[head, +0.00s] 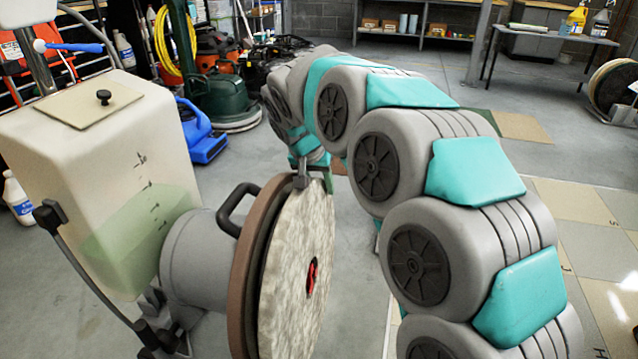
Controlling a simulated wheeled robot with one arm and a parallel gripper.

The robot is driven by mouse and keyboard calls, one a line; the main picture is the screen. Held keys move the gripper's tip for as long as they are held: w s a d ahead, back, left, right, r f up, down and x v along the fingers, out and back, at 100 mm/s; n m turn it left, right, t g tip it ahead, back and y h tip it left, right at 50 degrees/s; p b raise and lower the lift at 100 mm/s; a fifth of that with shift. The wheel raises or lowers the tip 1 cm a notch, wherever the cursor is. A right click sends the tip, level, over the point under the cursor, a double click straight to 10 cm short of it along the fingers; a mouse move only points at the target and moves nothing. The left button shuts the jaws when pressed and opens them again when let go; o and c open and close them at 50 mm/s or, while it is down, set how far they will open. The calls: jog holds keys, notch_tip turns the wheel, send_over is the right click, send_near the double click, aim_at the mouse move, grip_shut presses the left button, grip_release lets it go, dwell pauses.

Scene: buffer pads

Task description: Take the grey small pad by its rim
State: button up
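A round, pale grey mottled pad (297,285) stands nearly upright against the brown-edged disc (252,265) of a tilted floor machine. A red and dark centre shows in the pad. It is the only pad I can make out as greyish. My gripper (314,180) is at the pad's top rim, pointing down, with one finger on the disc side and the other near the pad's outer face. The fingers are small here and partly hidden by my arm, so I cannot tell whether they press on the rim.
The machine's cream tank (110,150) and black handle (236,208) stand left of the pad. A blue machine (203,135) and a green floor machine (220,100) are behind. A table (550,35) with jugs is at back right. Clear floor lies in the middle distance.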

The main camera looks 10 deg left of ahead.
grip_shut()
dwell(0.4)
jog(key=d+r+b, duration=0.1)
jog(key=d, duration=0.6)
jog(key=shift+s+d, duration=0.25)
jog(key=shift+s, duration=0.05)
dwell(0.8)
